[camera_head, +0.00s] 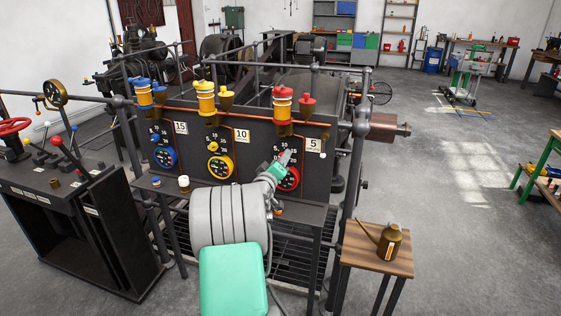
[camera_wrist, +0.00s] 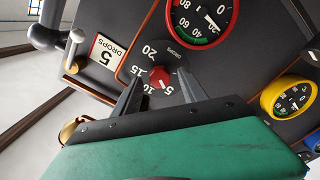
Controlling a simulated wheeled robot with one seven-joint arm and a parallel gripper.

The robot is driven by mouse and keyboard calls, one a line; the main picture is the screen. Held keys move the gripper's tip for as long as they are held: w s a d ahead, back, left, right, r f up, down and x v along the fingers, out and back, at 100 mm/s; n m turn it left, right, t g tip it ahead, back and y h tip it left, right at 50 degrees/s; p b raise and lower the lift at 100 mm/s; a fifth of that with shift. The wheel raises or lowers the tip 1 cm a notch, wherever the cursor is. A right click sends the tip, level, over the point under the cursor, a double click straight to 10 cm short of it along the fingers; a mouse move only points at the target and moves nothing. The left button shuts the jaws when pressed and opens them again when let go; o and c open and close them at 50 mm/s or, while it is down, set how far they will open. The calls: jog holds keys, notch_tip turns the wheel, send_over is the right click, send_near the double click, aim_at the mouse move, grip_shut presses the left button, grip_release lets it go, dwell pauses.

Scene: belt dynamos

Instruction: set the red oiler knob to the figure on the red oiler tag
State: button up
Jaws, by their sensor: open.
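The red oiler (camera_head: 283,105) is the right one of the three on the dark machine. Its tag (camera_head: 314,146) reads 5, and in the wrist view the tag (camera_wrist: 103,53) reads "5 DROPS". The red oiler knob (camera_wrist: 160,78) sits on a dark scale marked 5, 10, 15 and 20, which appears rotated in the wrist view. I cannot tell which figure its pointer meets. My gripper (camera_head: 286,158) is at the red oiler's panel and hides the knob in the head view. In the wrist view my gripper (camera_wrist: 160,80) is open, with one finger on each side of the knob.
A red-rimmed gauge (camera_wrist: 200,18) is close beside the knob, and a yellow-rimmed gauge (camera_wrist: 290,97) is further right. A small lever (camera_wrist: 74,50) stands beyond the tag. An oil can (camera_head: 389,243) stands on a wooden stool (camera_head: 360,257).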

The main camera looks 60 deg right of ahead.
jog(key=s+a+b, duration=0.1)
jog(key=a, duration=0.6)
jog(key=shift+a, duration=0.2)
